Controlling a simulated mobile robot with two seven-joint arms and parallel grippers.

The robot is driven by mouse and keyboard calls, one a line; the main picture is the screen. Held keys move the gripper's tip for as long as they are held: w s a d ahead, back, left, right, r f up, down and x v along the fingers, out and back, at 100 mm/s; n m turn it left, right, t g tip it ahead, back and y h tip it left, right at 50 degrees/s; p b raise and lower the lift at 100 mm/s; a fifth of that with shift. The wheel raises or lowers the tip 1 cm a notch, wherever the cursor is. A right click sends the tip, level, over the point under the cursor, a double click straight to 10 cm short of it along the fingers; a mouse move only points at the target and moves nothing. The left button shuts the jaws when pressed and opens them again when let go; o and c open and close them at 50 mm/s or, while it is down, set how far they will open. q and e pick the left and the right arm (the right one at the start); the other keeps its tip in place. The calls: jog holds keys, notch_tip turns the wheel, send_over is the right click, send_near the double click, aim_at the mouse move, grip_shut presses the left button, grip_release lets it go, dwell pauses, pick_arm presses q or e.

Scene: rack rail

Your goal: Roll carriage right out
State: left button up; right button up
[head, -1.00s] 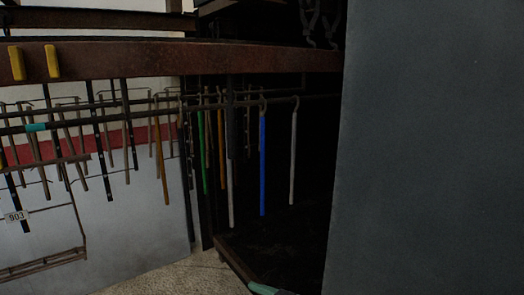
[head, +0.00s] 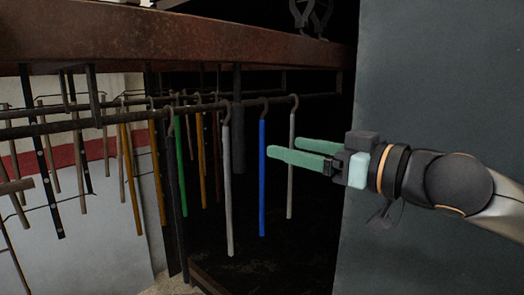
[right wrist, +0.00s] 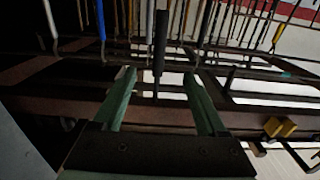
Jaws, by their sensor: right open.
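Coloured rods hang by hooks from a dark rail (head: 60,127): a pale rod (head: 291,185), a blue rod (head: 262,190), a grey rod (head: 228,190) and a green rod (head: 180,165). A thicker dark bar (head: 238,130) hangs behind them; which part is the right carriage I cannot tell. My right gripper (head: 285,147) is open and empty, its fingers pointing left across the pale rod in the picture. In the right wrist view, a dark thick bar (right wrist: 160,45) appears between the open fingertips (right wrist: 160,80), beyond them; no contact shows. My left gripper is out of view.
A rusty beam (head: 180,45) runs above the rail. A large grey panel (head: 440,80) stands at the right, behind my right arm. More hangers crowd the left side before a white and red wall (head: 70,215). The space below the rods is dark.

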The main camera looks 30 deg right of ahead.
aim_at(243, 136)
jog(key=shift+s+d, duration=0.1)
jog(key=shift+d, duration=0.05)
jog(key=shift+r, duration=0.1)
jog(key=p+x, duration=0.5)
jog(key=x, duration=0.6)
jog(key=shift+w, duration=0.25)
jog(key=shift+w, duration=0.1)
jog(key=shift+p+x, duration=0.7)
jog(key=shift+x, duration=0.45)
